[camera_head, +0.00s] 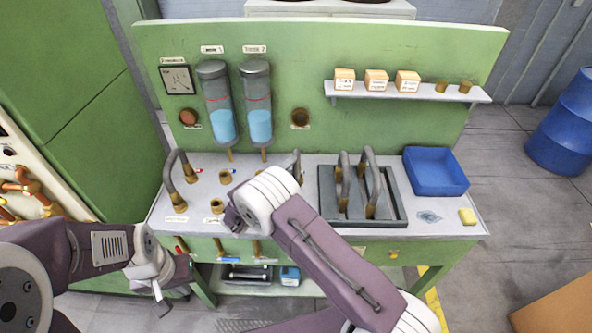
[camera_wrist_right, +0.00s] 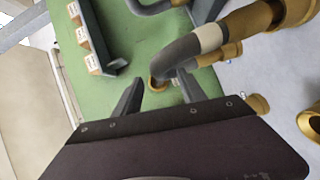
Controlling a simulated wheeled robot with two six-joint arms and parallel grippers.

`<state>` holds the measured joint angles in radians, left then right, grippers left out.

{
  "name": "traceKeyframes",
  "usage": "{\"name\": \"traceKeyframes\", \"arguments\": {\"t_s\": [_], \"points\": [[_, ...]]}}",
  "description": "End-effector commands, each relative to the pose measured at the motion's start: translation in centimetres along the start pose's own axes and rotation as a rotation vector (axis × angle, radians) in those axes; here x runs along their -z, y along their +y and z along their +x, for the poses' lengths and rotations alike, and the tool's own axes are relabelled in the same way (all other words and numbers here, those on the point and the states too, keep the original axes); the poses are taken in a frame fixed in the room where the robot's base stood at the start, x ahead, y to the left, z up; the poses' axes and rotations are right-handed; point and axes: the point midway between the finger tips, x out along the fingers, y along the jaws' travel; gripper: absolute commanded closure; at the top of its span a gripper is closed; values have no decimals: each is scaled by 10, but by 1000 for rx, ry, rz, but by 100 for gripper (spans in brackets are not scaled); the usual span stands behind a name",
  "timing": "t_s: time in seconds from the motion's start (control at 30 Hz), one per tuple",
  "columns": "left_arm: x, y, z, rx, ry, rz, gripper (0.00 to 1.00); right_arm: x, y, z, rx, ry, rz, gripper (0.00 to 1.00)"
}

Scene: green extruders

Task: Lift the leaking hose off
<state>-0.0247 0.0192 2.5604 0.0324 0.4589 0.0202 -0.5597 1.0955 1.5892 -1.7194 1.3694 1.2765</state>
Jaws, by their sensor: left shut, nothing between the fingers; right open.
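A grey curved hose (camera_head: 170,168) with brass ends stands at the left of the bench top. A second grey hose (camera_head: 297,160) is mostly hidden behind my right arm. No leak is clearly visible on either. In the right wrist view, a grey hose (camera_wrist_right: 182,52) with a white band and brass fitting lies just beyond my right gripper (camera_wrist_right: 158,82), which is open with nothing between its fingers. The head view hides that gripper's fingers behind the arm. My left gripper (camera_head: 162,298) is shut and empty, low in front of the bench at the left.
A dark tray (camera_head: 328,208) holds spare hoses. Two liquid cylinders (camera_head: 221,105) hang on the green panel (camera_head: 310,60). A shelf (camera_head: 420,96) carries small boxes.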

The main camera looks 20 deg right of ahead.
Motion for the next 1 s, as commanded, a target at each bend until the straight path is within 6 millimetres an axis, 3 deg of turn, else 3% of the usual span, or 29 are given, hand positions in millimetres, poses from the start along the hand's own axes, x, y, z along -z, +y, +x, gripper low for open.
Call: {"name": "traceKeyframes", "arguments": {"t_s": [0.1,0.2,0.47,0.5,0.67,1.0], "points": [[3,0,-23,0,1,0,100,-1,7,23,0,-5,-1,51],[3,1,-26,0,1,0,100,-2,4,38,0,-4,-1,51],[3,0,-25,0,0,0,100,-1,0,46,0,-1,0,51],[3,0,-25,0,1,0,100,-1,0,46,0,-1,0,54],[3,0,-25,0,1,0,100,-1,0,46,0,-1,0,99],[3,0,-25,0,1,0,100,-2,0,45,1,-2,-1,100]]}}
